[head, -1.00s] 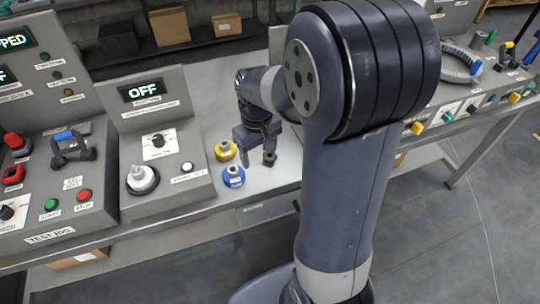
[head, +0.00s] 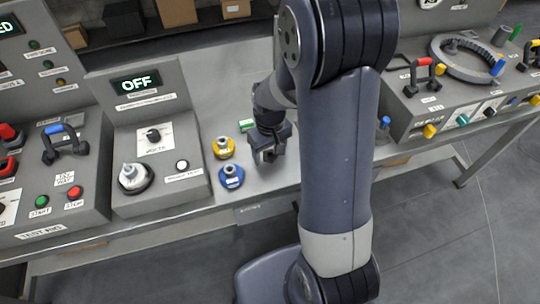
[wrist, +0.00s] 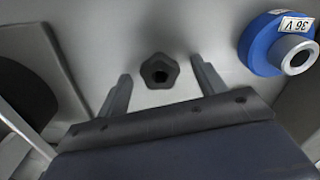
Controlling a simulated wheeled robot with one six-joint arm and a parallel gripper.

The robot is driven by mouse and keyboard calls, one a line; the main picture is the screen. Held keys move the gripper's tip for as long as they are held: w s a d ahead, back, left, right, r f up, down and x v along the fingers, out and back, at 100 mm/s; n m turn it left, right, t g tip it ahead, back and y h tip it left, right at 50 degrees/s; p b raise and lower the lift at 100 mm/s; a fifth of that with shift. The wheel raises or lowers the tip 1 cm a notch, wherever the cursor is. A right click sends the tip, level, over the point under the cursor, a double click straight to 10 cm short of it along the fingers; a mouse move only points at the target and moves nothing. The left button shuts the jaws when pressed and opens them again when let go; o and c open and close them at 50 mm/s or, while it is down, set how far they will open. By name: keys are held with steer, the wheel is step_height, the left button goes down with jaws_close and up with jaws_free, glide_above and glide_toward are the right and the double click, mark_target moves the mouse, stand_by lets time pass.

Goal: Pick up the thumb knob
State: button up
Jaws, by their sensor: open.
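The thumb knob (wrist: 160,71) shows in the wrist view as a small dark lobed knob with a dark hole in its middle, on the light grey bench top. My gripper (wrist: 160,88) is open, its two fingers on either side of the knob and apart from it. In the head view my gripper (head: 268,155) is low over the bench, right of the blue and yellow round pieces. The knob cannot be made out there, as my gripper covers that spot.
A blue round piece (head: 231,177) marked 36 V in the wrist view (wrist: 262,45) lies close to my gripper. A yellow one (head: 223,147) is behind it. A grey console (head: 190,197) with an OFF display stands left.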

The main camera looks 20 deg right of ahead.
steer(key=c, duration=1)
steer(key=shift+o, duration=0.2)
